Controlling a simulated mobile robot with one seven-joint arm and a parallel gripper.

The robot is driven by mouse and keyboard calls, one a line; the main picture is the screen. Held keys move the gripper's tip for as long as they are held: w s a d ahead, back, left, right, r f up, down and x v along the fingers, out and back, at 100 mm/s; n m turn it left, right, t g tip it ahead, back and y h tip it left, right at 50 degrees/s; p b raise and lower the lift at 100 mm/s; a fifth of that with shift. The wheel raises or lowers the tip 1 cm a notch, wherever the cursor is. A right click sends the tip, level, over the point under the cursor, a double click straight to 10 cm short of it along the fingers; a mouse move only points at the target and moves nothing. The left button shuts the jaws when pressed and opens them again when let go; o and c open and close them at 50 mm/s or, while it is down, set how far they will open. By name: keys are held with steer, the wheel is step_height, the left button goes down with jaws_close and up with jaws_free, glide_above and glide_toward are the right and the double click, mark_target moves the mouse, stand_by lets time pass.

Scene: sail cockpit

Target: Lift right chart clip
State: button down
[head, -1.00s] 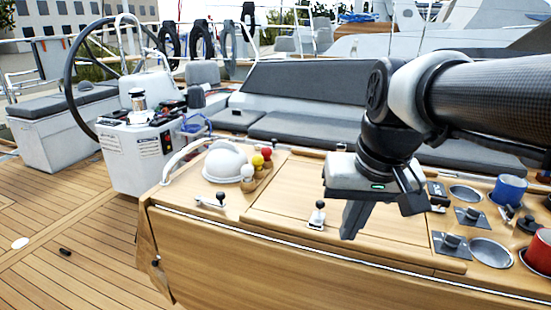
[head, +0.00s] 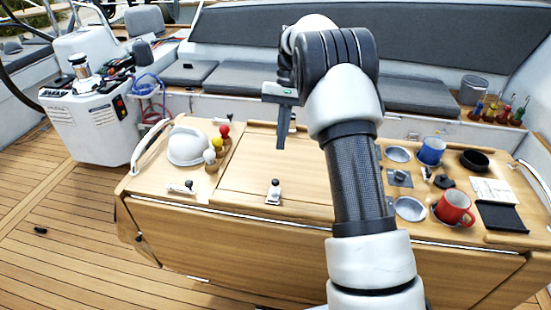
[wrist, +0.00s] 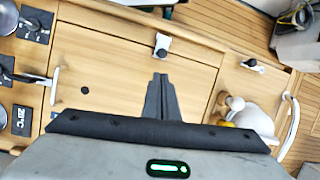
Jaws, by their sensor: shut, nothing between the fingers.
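Several small latch-like clips with dark knobs sit on the wooden table; I cannot tell for sure which is the right chart clip. One is at the front middle (head: 273,192), one at the front left (head: 180,187), and one lever-like clip (head: 427,174) is beside the cups. In the wrist view these are the middle clip (wrist: 162,45), the left clip (wrist: 250,64) and the lever clip (wrist: 53,85). My gripper (head: 282,138) is shut and empty, pointing down above the middle panel. Its fingers show in the wrist view (wrist: 160,82), apart from every clip.
A white dome (head: 187,146) and coloured knobs (head: 217,142) stand at the table's left. A blue mug (head: 431,151), a red mug (head: 453,208), a black tray (head: 502,217) and a paper card (head: 493,190) are at the right.

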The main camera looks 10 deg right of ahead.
mark_target(274, 189)
steer(key=shift+w+f, duration=0.25)
steer(key=shift+f, duration=0.1)
steer(key=x, duration=1)
steer(key=shift+s, duration=0.1)
